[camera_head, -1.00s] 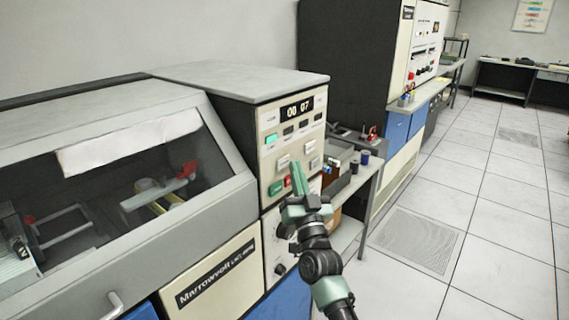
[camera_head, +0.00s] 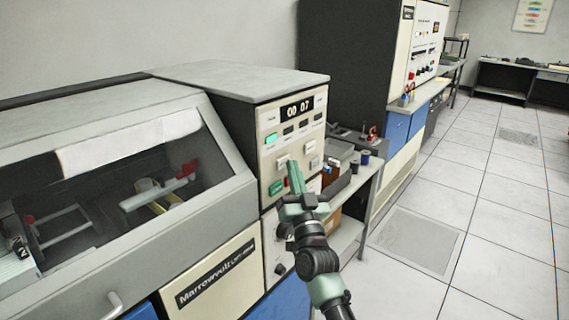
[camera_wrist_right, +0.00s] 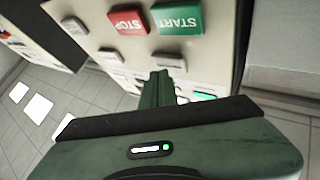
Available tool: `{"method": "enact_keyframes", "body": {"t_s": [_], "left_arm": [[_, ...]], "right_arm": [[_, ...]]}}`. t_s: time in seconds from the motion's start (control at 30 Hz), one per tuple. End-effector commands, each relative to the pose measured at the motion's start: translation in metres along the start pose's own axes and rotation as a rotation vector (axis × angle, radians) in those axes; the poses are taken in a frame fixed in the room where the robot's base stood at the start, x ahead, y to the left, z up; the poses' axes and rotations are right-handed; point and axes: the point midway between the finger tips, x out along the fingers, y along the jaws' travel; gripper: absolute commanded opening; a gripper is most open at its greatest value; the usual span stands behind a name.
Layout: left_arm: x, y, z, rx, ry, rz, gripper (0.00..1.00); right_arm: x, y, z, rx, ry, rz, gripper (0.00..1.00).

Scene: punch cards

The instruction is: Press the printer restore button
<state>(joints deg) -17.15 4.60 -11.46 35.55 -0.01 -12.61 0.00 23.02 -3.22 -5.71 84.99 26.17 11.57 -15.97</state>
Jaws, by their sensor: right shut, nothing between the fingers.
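The printer's cream control panel (camera_head: 265,165) faces right, with a display reading "00 07". It carries several white buttons, a lit green button (camera_head: 271,139), a green START button (camera_head: 276,187) and a red STOP button. STOP (camera_wrist_right: 128,20) and START (camera_wrist_right: 178,18) appear upside down in the right wrist view. My right gripper (camera_head: 294,166) is shut and empty, fingertips at the panel's lower middle, covering STOP in the head view. In the wrist view its tips (camera_wrist_right: 160,75) are close to a white button (camera_wrist_right: 170,61). Contact and button labels cannot be made out. My left gripper is not in view.
The printer's sloped glass cover (camera_head: 120,190) lies left of the panel. A side table (camera_head: 350,195) with trays and small jars stands just behind my right gripper. A tall cream and blue machine (camera_head: 400,80) stands further back. The tiled floor on the right is clear.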

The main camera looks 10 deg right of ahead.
Motion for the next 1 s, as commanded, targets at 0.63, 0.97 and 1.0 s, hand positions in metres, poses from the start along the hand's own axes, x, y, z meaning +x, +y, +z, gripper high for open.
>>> {"method": "enact_keyframes", "body": {"t_s": [0.63, 0.97, 1.0], "left_arm": [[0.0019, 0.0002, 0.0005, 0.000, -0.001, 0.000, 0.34], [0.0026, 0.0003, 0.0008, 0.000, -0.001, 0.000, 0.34], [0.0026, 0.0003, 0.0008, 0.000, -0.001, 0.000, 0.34]], "right_arm": [[0.0041, -0.0029, 0.0026, -0.001, 0.001, 0.000, 0.00], [0.0062, -0.0046, 0.0048, -0.001, -0.001, 0.000, 0.00], [0.0061, -0.0046, 0.0048, -0.001, -0.001, 0.000, 0.00]]}}
